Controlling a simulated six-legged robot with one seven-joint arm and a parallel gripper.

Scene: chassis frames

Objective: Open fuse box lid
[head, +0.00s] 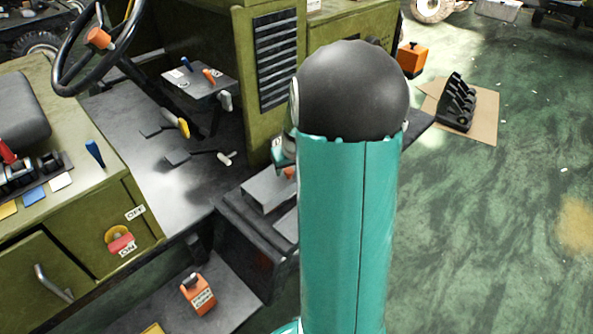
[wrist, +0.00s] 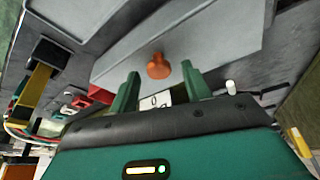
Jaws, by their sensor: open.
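The fuse box lid (wrist: 215,45) is a flat grey panel with an orange knob (wrist: 158,66) near its edge in the wrist view. My gripper (wrist: 160,76) is open, its two green fingers on either side of the knob. Nothing is gripped, and I cannot tell whether a finger touches the knob. In the head view the grey lid (head: 267,188) sits low beside the vehicle's footwell, with the orange knob (head: 289,172) partly behind my teal arm. The arm hides most of the gripper there. The lid looks down, but its edge is partly hidden.
Coloured wires (wrist: 40,132) and a yellow-black part (wrist: 38,85) lie left of the lid in the wrist view. The head view shows a steering wheel (head: 62,82), pedals, a red-yellow switch (head: 120,241) and an orange box (head: 198,294). Green floor at right is mostly clear.

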